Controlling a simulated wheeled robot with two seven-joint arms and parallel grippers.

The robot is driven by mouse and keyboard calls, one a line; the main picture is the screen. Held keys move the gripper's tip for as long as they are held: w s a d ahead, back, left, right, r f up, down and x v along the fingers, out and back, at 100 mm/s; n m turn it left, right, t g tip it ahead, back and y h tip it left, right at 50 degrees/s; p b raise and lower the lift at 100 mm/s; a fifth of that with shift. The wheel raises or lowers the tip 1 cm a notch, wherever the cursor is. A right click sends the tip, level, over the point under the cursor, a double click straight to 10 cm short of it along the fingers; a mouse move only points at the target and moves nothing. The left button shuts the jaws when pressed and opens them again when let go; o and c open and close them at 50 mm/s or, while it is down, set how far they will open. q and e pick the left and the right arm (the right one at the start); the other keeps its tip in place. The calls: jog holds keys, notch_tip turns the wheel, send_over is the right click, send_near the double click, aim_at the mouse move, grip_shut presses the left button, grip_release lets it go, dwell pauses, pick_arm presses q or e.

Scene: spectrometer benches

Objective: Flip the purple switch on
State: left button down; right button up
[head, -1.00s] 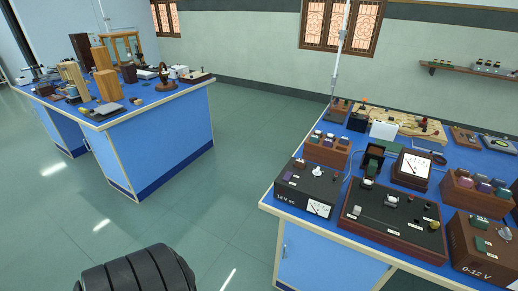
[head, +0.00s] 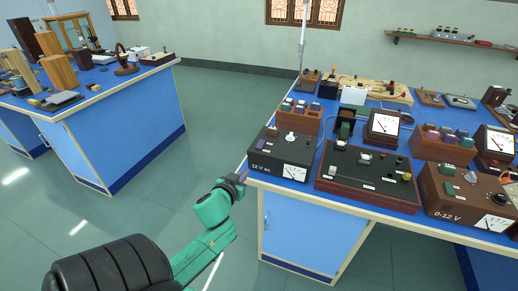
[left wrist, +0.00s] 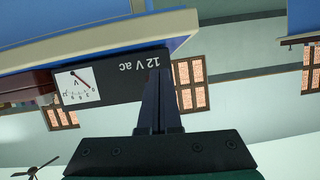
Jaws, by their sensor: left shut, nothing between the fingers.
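The black power box (head: 278,165) labelled "12 V ac" stands at the near left corner of the right bench, with a white dial on its front. In the left wrist view, the shut fingers (left wrist: 161,100) overlap the box front (left wrist: 120,83), which appears upside down. The switch is hidden there. My right gripper is not in view.
Right of the power box lies a wide black-topped panel (head: 368,178) with knobs, then a brown "0-12 V" box (head: 465,200). A wooden block with bottles (head: 300,117) stands behind the power box. Open floor separates the left bench (head: 125,120).

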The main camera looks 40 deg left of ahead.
pick_arm(q)
notch_tip(320, 180, up, 12)
jog(key=d+t, duration=0.1)
jog(key=t, duration=0.1)
jog(key=shift+d+f+n+t, duration=0.2)
jog(key=shift+n+t, duration=0.1)
jog(key=shift+t, duration=0.1)
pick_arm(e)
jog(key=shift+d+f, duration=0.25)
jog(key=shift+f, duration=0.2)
pick_arm(q)
jog(key=shift+w, duration=0.1)
send_over(259, 147)
jog(key=shift+f+p, duration=0.35)
jog(key=shift+f, duration=0.1)
notch_tip(259, 147, down, 4)
jog(key=shift+a+f+b, duration=0.1)
jog(key=shift+b, duration=0.55)
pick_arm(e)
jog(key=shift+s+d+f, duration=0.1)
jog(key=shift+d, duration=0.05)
